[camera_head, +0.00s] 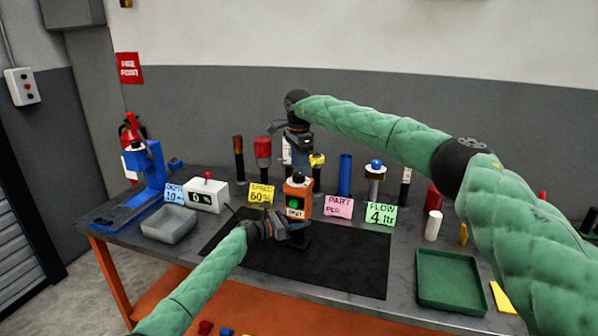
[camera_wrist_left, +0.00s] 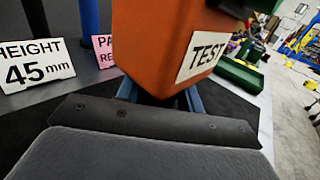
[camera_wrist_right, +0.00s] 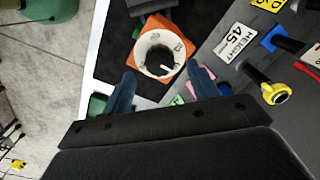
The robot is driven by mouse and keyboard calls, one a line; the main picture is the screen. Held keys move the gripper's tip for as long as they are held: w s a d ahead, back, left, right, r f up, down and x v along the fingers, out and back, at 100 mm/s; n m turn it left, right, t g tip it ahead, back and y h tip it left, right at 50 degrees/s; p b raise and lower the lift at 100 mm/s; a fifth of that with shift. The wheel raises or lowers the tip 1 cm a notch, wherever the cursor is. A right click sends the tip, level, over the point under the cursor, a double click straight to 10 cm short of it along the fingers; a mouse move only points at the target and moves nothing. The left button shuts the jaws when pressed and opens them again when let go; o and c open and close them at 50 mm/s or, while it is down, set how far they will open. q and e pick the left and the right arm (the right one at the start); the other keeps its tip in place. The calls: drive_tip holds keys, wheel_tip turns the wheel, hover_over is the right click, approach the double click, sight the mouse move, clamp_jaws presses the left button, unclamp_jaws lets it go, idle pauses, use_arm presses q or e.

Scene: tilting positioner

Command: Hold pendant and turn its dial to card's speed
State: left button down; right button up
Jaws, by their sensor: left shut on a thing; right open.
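The orange pendant (camera_head: 298,188) stands upright above the dark mat, with a green button on its front. Its TEST label shows in the left wrist view, on the orange body (camera_wrist_left: 150,40). My left gripper (camera_head: 283,229) is shut on the pendant's lower part. The pendant's dial (camera_wrist_right: 160,54) is a dark knob with a white pointer inside a pale ring, pointing lower right in the right wrist view. My right gripper (camera_wrist_right: 163,85) is open above the dial, not touching it. The yellow card (camera_head: 261,193) reads SPEED 60%. A white display box (camera_head: 206,194) reads 0 %.
Other cards stand around: a pink PART card (camera_head: 338,206), a green FLOW card (camera_head: 381,214) and a HEIGHT 45 mm card (camera_wrist_left: 36,64). A grey tray (camera_head: 170,223) is at left, a green tray (camera_head: 450,281) at right. The dark mat (camera_head: 345,262) is mostly clear.

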sight(299, 174)
wheel_tip(299, 174, up, 8)
drive_tip(key=shift+r, duration=0.15)
idle(0.4)
use_arm(q)
drive_tip(key=c, duration=0.8)
unclamp_jaws()
